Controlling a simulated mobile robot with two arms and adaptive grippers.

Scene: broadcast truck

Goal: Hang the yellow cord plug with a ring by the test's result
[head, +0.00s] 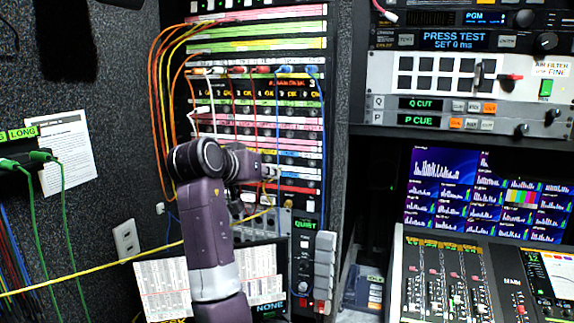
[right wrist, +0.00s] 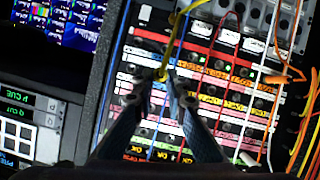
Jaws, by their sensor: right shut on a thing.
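The yellow cord (head: 120,258) runs from the lower left edge up to the patch bay in the head view. In the right wrist view the yellow cord's plug end (right wrist: 163,73) is between the fingertips of my right gripper (right wrist: 162,86), which is shut on it in front of the patch rows. In the head view my right gripper (head: 270,172) is at the right part of the patch bay (head: 262,133). Whether the plug touches a jack, and any ring on it, I cannot tell. The test display (head: 454,39) reads "PRESS TEST SET 0 ms". My left gripper is not in view.
Orange, red, white and blue cords loop across the bay. Green cords (head: 44,156) hang at the left wall below a "LONG" label (head: 22,133). A "QUIET" display (head: 305,224) and a "NONE" display (head: 271,305) are low. A mixing console (head: 475,285) stands right.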

